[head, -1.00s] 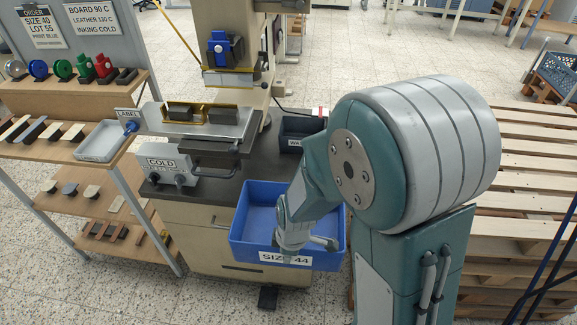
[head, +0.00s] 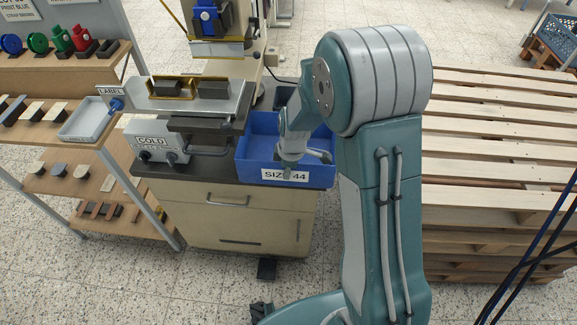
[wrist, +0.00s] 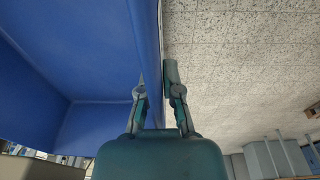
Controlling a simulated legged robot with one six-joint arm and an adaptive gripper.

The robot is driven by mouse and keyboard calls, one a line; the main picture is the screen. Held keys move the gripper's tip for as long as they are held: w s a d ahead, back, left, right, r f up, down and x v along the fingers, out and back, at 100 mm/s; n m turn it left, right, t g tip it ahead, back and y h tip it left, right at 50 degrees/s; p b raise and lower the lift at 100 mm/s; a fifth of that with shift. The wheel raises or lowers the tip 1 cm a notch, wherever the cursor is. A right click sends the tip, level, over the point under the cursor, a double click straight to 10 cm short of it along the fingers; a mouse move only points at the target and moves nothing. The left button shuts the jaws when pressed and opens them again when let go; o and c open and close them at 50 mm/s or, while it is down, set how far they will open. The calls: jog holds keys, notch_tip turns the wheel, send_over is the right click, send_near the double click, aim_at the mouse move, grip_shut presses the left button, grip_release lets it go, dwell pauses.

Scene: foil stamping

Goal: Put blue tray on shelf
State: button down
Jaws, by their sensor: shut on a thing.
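The blue tray (head: 262,152) carries a "SIZE 44" label and looks empty. It is at the front right of the machine's dark worktop in the head view; whether it rests on the top or hangs just above it, I cannot tell. My gripper (head: 287,172) is at its front wall, beside the label. In the wrist view my gripper (wrist: 158,85) has one finger on each side of the tray's wall (wrist: 148,40), shut on it. The shelf (head: 70,132) is the wooden rack at the left, with several levels.
The stamping machine (head: 200,95) stands between the tray and the rack. A grey "COLD" box (head: 152,145) sits left of the tray. A grey tray (head: 88,122) occupies part of the rack's middle level. Stacked pallets (head: 490,160) stand at the right. Speckled floor lies open in front.

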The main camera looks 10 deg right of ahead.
jog(key=w, duration=0.2)
jog(key=w+d, duration=0.1)
jog(key=shift+w+d, duration=0.15)
jog(key=shift+w, duration=0.25)
jog(key=shift+w+d+f, duration=0.1)
jog(key=shift+w+f, duration=0.1)
jog(key=shift+f, duration=1.55)
jog(key=c, duration=0.8)
grip_release()
jog(key=shift+f, duration=0.1)
